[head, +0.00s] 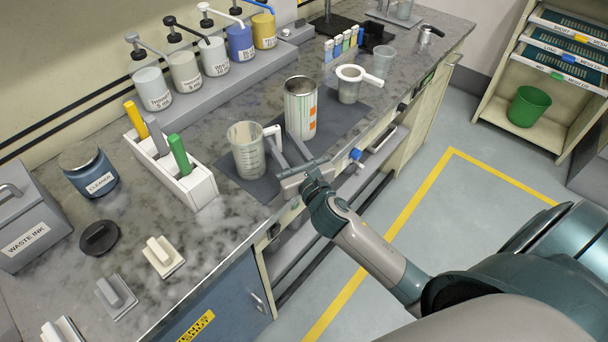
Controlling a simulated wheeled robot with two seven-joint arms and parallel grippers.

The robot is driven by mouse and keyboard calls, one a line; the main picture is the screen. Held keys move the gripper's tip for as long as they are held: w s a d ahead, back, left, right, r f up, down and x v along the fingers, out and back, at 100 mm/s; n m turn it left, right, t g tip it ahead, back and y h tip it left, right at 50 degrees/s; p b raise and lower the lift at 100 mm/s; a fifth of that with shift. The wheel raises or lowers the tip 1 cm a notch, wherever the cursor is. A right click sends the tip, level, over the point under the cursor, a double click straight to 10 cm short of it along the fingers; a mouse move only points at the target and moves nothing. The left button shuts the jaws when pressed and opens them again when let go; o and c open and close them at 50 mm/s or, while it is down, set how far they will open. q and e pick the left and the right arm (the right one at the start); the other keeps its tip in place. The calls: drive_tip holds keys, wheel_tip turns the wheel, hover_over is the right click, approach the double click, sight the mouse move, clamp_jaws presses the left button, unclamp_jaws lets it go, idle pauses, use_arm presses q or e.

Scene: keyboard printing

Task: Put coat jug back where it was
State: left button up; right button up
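A clear graduated jug (247,152) stands upright on a dark mat (232,183) near the counter's front edge, its pale handle (272,133) toward the right; no label shows on it, so I cannot tell whether it is the coat jug. A metal can with orange marks (300,108) stands just right of it. A smaller cup with a white ring-shaped strainer (350,86) stands further right. My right gripper (288,152) is just right of the clear jug, in front of the can. Its fingers appear apart, near the handle; contact is unclear. My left gripper is out of view.
A white rack with coloured-handled tools (175,170) stands left of the jug. Several pump containers (152,88) line the back shelf. A cleaner jar (90,170) and waste ink box (28,225) are at left. Another clear beaker (383,62) stands further right.

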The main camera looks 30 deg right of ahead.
drive_tip(key=s+b, duration=0.2)
drive_tip(key=s, duration=0.9)
drive_tip(key=shift+s+a, duration=0.2)
drive_tip(key=shift+a, duration=0.05)
